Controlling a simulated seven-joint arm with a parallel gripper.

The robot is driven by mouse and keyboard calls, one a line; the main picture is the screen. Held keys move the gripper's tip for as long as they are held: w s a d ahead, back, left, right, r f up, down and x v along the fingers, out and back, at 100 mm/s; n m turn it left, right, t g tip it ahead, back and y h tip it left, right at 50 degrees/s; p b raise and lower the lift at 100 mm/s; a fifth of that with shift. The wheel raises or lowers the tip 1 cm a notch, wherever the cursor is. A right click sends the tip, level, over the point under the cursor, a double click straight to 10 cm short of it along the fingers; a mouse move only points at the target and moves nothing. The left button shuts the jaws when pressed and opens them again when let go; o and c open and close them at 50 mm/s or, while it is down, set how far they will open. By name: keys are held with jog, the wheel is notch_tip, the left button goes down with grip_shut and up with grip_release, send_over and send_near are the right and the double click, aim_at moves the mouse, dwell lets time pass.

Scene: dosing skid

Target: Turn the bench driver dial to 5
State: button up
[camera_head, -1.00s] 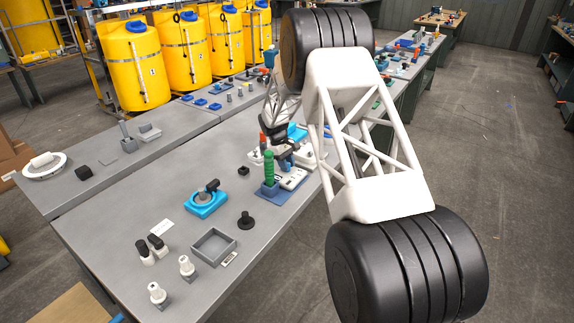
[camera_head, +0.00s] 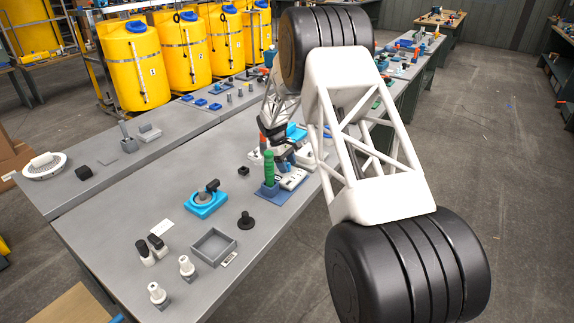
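My gripper (camera_head: 284,162) is small, dark and partly hidden behind my own arm. It is low over the bench's right side, close to a white unit (camera_head: 292,180) with dark marks on a blue-grey base. This unit may be the bench driver, but I cannot make out its dial or number.
A light-blue fixture (camera_head: 206,204) with a dark handle, a black knob-like piece (camera_head: 246,221), a grey tray (camera_head: 213,246) and white-and-black fittings (camera_head: 157,293) stand on the near bench. Open grey bench top lies left of the fixture. Yellow tanks (camera_head: 135,65) stand behind.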

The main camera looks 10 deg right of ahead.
jog(key=v, duration=0.8)
dwell(0.4)
jog(key=s+d+r+m+t+y, duration=0.1)
jog(key=s+r+m, duration=0.1)
jog(key=s+r, duration=1.1)
jog(key=s+r+m+t+y, duration=0.1)
jog(key=s+r+m+t, duration=0.15)
jog(key=s+r, duration=1.05)
jog(key=s+f+m+t, duration=0.1)
jog(key=s+f+m, duration=0.1)
jog(key=s, duration=1.6)
jog(key=s+f+m+t+y, duration=0.1)
jog(key=s+f+m, duration=0.1)
jog(key=s, duration=1.6)
jog(key=shift+s+m, duration=0.2)
jog(key=shift+m, duration=0.25)
